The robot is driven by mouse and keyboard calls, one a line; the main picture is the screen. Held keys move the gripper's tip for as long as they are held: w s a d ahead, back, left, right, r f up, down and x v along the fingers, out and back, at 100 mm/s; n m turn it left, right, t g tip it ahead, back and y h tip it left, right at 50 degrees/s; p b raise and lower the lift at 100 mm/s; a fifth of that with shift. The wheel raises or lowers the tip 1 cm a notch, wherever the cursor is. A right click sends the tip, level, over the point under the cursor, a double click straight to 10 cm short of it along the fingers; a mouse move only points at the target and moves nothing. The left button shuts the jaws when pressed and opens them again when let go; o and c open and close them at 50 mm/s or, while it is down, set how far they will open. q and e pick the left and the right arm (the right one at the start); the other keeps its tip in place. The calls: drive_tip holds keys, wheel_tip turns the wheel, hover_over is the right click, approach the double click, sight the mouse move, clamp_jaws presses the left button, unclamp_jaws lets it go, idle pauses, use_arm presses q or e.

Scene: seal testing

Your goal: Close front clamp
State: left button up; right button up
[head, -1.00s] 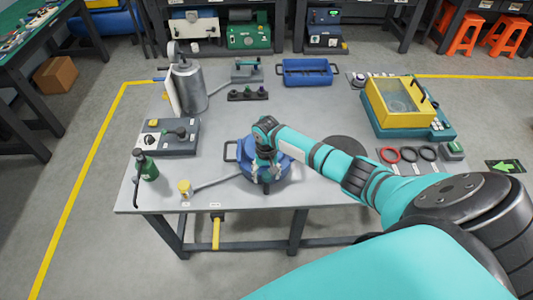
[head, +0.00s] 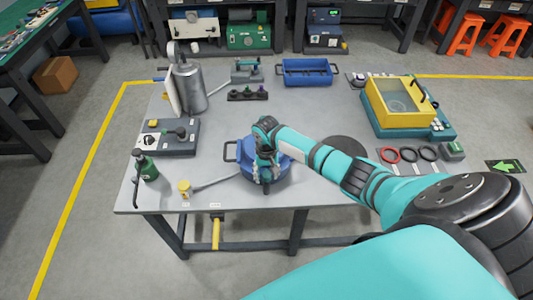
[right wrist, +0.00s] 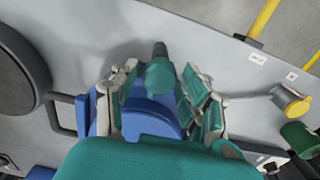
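A round blue vessel (head: 282,170) stands near the front edge of the table, with a dark side handle on its left. My right gripper (head: 265,172) is over its front side and hides part of it. In the right wrist view, the front clamp (right wrist: 160,76), green with a dark tip, lies between the two fingers of my right gripper (right wrist: 160,88). The fingers are spread, with a gap seen on each side of the clamp. The blue vessel also shows below the clamp in that view (right wrist: 152,122). My left gripper is not in view.
A yellow-capped fitting (head: 185,188) on a grey hose and a green bottle (head: 147,167) stand left of the vessel. A grey control box (head: 170,137) is behind them. A dark round plate (head: 345,150) and several rings lie to the right. The table centre behind is clear.

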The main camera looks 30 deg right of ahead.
sight(266, 174)
drive_tip(key=shift+o, duration=0.5)
drive_tip(key=shift+r, duration=0.1)
wheel_tip(266, 174, up, 7)
drive_tip(key=shift+f, duration=0.1)
